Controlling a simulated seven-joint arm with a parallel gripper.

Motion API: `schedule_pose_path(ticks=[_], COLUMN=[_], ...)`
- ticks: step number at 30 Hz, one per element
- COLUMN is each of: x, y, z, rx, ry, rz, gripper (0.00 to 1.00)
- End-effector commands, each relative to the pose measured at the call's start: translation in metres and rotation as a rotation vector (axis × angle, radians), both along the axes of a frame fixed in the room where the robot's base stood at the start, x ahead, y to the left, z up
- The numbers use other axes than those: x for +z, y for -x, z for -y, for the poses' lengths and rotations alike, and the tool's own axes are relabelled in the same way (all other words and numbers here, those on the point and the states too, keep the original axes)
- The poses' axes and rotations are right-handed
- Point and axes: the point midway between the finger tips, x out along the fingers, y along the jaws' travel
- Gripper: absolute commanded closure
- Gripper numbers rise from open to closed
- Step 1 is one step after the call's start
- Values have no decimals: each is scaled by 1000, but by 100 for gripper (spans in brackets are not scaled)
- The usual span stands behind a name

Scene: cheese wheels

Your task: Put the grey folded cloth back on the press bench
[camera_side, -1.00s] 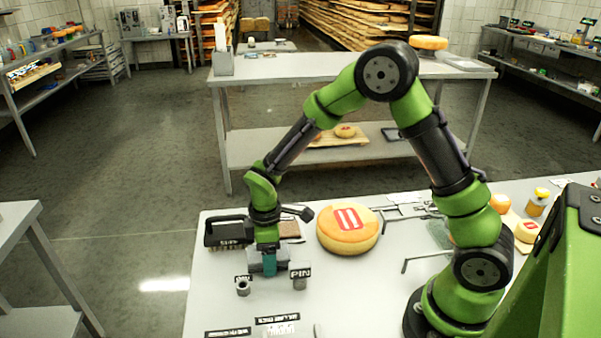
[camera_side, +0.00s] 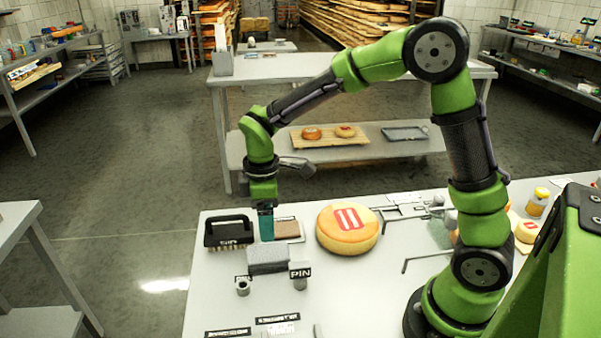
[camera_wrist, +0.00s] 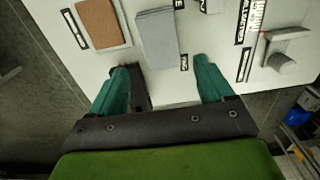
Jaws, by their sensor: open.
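The grey folded cloth (camera_side: 268,261) lies flat on the white bench top (camera_side: 225,290), beside the PIN label; it also shows in the wrist view (camera_wrist: 157,42). My gripper (camera_side: 266,239) is above the bench, over the far side of the cloth in the side view. Its teal fingers are spread apart with no cloth between them in the wrist view (camera_wrist: 162,72). The cloth lies beyond the fingertips there, apart from them as far as I can see.
A black brush (camera_side: 229,231) is left of the cloth. A brown block (camera_side: 287,229) on a pale tray is behind it. A cheese wheel (camera_side: 347,228) stands to the right.

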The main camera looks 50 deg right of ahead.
Motion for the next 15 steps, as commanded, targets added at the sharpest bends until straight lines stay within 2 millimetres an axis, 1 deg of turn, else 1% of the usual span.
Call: schedule_pose_path(ticks=[1,5,8,11,12,15], x=[6,17,33,59,70,97], y=[0,1,9,26,35,62], z=[0,1,3,8,10,16], rx=[0,-10,-71,-200,-269,-453], ry=[0,-1,-13,-42,-61,-123], rz=[1,8,42,111,145,232], gripper=[20,20,20,20,20,20])
